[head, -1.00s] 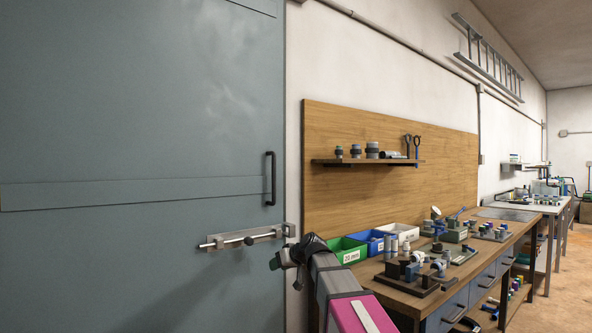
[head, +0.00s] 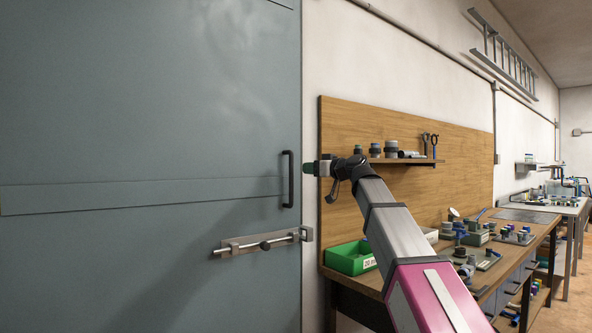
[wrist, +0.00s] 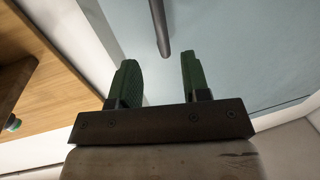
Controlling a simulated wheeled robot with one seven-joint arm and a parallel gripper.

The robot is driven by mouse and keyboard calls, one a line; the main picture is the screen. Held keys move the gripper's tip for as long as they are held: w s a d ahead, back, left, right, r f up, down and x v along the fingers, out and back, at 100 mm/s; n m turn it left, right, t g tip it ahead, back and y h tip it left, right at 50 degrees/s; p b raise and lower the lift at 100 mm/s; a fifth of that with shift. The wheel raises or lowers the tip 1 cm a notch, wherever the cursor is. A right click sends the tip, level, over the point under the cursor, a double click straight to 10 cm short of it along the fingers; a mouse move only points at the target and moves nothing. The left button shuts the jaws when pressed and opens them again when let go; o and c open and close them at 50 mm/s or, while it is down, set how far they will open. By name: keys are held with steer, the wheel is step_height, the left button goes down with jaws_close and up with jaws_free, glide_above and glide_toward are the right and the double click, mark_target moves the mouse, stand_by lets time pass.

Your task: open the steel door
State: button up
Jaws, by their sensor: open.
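The steel door (head: 140,120) is a large grey-blue panel filling the left of the head view, and it looks closed. Its dark upright bar handle (head: 288,179) is near the right edge; the wrist view also shows the handle (wrist: 160,28). Below it is a sliding bolt (head: 263,242) with a knob; its rod sticks out left of the plate. My gripper (head: 308,168) is at handle height, just right of the handle in the head view. In the wrist view my gripper (wrist: 160,75) has its green fingers apart and empty, with the handle ahead between them, beyond the tips.
A wooden backboard (head: 345,125) with a shelf of fittings (head: 405,160) stands behind my arm. A workbench (head: 490,275) carries a green bin (head: 350,257) and several valves and fittings. A ladder (head: 505,55) hangs high on the wall.

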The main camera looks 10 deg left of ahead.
steer(key=x, duration=1)
steer(key=shift+a+f, duration=0.1)
steer(key=shift+a, duration=0.05)
steer(key=shift+c, duration=0.2)
jaws_close()
